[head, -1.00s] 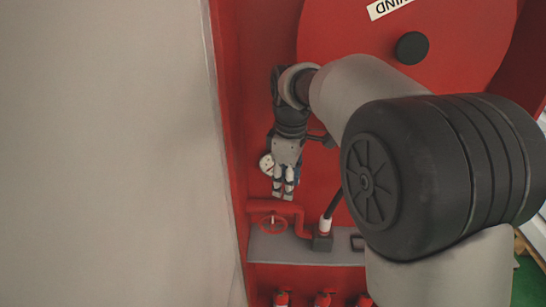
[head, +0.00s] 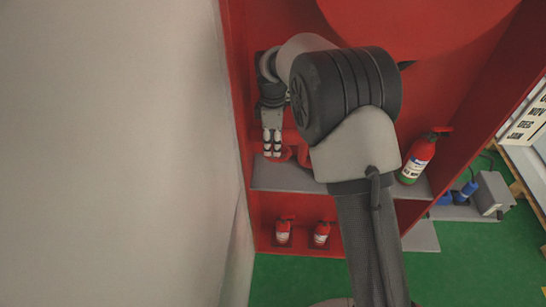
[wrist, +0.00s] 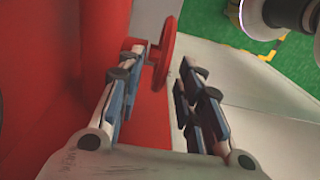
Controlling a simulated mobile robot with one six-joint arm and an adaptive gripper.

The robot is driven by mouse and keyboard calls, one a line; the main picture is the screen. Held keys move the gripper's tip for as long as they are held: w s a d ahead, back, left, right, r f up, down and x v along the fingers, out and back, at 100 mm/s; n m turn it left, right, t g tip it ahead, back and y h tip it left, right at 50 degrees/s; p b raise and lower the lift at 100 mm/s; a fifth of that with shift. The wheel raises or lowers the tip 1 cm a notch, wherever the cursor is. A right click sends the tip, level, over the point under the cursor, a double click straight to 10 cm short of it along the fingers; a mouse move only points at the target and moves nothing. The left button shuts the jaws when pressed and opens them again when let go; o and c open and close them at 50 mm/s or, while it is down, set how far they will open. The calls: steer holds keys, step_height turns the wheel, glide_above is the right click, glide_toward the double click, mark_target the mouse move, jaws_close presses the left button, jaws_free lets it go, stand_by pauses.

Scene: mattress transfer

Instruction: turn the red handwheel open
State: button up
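The red handwheel (wrist: 167,50) shows in the wrist view on a short red stem at the cabinet's red pipework. It is seen nearly edge-on, close to the tip of the left finger pair. My gripper (wrist: 161,62) is open, its blue-padded fingers spread, with nothing held between them. The wheel's rim lies around or just beyond the fingertips; I cannot tell whether they touch. In the head view my gripper (head: 272,152) points down above the grey shelf (head: 288,178), beside red pipework (head: 303,156). The wheel is not clear there.
A fire extinguisher (head: 419,157) stands on the shelf at right. Two smaller ones (head: 283,231) stand below. A large red disc (head: 420,20) fills the upper cabinet. A pale wall (head: 110,150) is close on the left. Green floor (head: 300,280) lies in front.

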mark_target(273, 162)
step_height(273, 162, down, 6)
steer(key=shift+r+b, duration=0.15)
steer(key=shift+b, duration=0.35)
steer(key=shift+c, duration=0.3)
jaws_close()
